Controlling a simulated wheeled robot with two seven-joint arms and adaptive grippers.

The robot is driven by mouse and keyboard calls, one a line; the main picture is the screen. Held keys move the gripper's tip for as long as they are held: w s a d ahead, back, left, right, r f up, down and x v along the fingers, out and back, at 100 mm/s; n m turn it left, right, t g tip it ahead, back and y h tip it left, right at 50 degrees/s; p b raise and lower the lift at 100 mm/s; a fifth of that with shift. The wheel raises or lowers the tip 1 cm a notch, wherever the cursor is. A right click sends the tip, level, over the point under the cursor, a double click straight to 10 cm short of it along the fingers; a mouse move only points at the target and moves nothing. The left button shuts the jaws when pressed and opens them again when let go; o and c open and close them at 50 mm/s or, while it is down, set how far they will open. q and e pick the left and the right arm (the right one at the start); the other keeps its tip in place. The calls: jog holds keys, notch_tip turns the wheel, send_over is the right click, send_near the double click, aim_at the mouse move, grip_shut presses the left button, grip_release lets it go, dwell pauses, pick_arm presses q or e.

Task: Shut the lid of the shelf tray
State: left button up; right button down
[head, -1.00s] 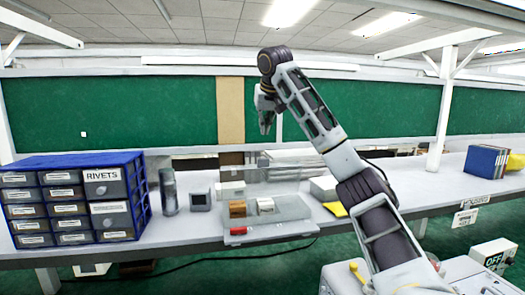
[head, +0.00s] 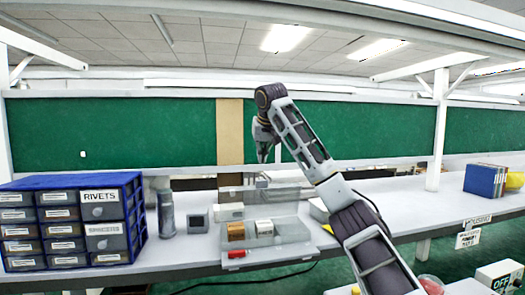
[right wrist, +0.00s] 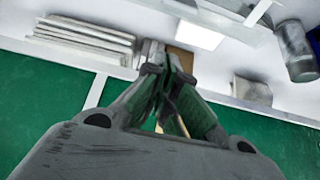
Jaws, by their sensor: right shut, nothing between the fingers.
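The shelf tray (head: 292,251) is a shallow grey tray on the bench, at the middle of the head view. Its see-through lid (head: 289,193) appears raised along the tray's back side; its exact angle is hard to tell. A brown block, a pale roll and a red item lie in the tray. My right gripper (head: 263,157) hangs fingers down above and behind the tray, apart from it. Its fingers are together and empty, as the right wrist view (right wrist: 168,72) also shows. My left gripper is out of view.
A blue drawer cabinet (head: 140,215) stands at the left, with a grey canister (head: 166,212) and a small dark box (head: 197,219) between it and the tray. Blue binders (head: 484,181) stand at the far right. The bench between is mostly clear, behind my right arm.

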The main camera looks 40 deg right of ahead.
notch_tip(320, 180, down, 6)
jog(key=p, duration=0.1)
jog(key=shift+s+p, duration=0.15)
jog(key=shift+p, duration=0.15)
dwell(0.6)
jog(key=shift+a, duration=0.1)
jog(key=shift+f, duration=0.1)
dwell(0.3)
